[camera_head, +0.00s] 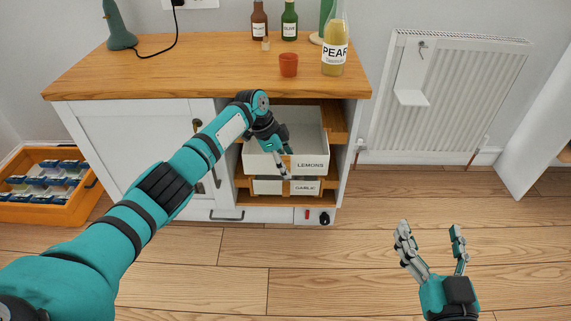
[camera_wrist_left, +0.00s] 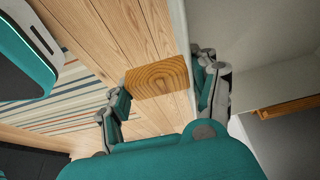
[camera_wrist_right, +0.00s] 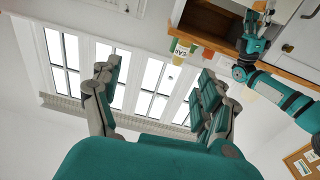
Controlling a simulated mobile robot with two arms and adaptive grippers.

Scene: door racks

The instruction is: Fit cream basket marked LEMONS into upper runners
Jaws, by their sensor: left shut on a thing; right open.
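The cream basket marked LEMONS (camera_head: 312,165) is at the open right-hand bay of the white cabinet, its front facing me. My left gripper (camera_head: 284,168) is shut on the wooden pull at the basket's front; this wooden block (camera_wrist_left: 157,79) shows between its fingers in the left wrist view. A wooden runner (camera_head: 338,128) shows at the bay's right side, beside the basket. The basket hides most of the upper runners, and I cannot tell whether it is seated in them. My right gripper (camera_head: 433,244) is open and empty above the floor, at lower right.
A cream basket marked GARLIC (camera_head: 306,187) sits below. On the worktop (camera_head: 200,77) stand a PEAR bottle (camera_head: 335,50), a red-brown cup (camera_head: 288,65) and other bottles. An orange tray (camera_head: 50,205) lies on the floor at left. The front floor is clear.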

